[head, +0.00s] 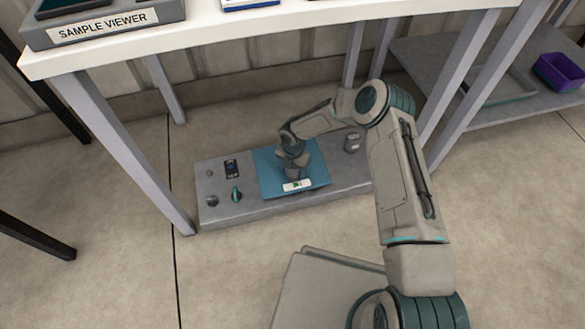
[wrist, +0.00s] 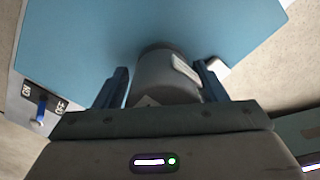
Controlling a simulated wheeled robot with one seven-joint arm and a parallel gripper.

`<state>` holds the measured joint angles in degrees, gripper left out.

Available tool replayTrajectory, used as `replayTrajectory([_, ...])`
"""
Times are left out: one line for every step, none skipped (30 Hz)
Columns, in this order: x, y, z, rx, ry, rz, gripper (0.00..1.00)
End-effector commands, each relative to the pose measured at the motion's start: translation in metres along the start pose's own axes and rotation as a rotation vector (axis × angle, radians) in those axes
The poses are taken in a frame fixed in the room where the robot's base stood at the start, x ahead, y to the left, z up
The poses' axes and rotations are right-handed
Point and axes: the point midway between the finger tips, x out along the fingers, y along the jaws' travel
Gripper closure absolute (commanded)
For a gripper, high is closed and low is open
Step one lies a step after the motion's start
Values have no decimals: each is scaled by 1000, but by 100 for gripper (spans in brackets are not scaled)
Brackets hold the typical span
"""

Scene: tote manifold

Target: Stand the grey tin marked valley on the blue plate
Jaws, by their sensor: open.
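The blue plate (head: 272,183) lies on a low grey unit under the table, and it fills much of the wrist view (wrist: 90,40). A grey tin (wrist: 160,76) with a white label stands on the plate, its far end against the blue surface. The label's words cannot be read. In the head view my gripper (head: 292,168) is low over the plate and mostly hides the tin. In the wrist view my gripper (wrist: 163,76) is open, with one blue finger on each side of the tin.
The low grey unit (head: 215,217) also carries a lever (head: 236,193), a dark switch panel (head: 231,168) and a small grey object (head: 352,142) right of the plate. Table legs (head: 120,145) flank it. A purple bin (head: 560,72) sits on a shelf at right.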

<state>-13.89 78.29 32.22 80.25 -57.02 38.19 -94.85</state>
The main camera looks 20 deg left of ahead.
Motion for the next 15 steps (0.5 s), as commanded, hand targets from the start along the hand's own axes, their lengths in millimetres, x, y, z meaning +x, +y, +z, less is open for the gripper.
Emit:
replayTrajectory([1,-5,-1,3,4,-14,26])
replayTrajectory([1,-5,-1,3,4,-14,26])
replayTrajectory([1,-6,-1,3,4,-15,26])
replayTrajectory([1,-6,-1,3,4,-15,26])
replayTrajectory([1,-6,-1,3,4,-16,26])
replayTrajectory([0,-6,-1,3,5,-16,26])
replayTrajectory([-1,-6,-1,3,5,-17,26])
replayTrajectory([-2,-6,-1,3,5,-17,26])
replayTrajectory([-6,-6,0,3,4,-17,26])
replayTrajectory([-10,-6,0,3,4,-16,26])
replayTrajectory([-16,-6,0,4,3,-15,26])
replayTrajectory([-24,-5,0,3,3,-14,26])
replayTrajectory([-30,-4,0,1,2,-13,26])
replayTrajectory([-37,-3,-1,0,1,-12,26])
replayTrajectory([-46,-3,-1,0,1,-11,26])
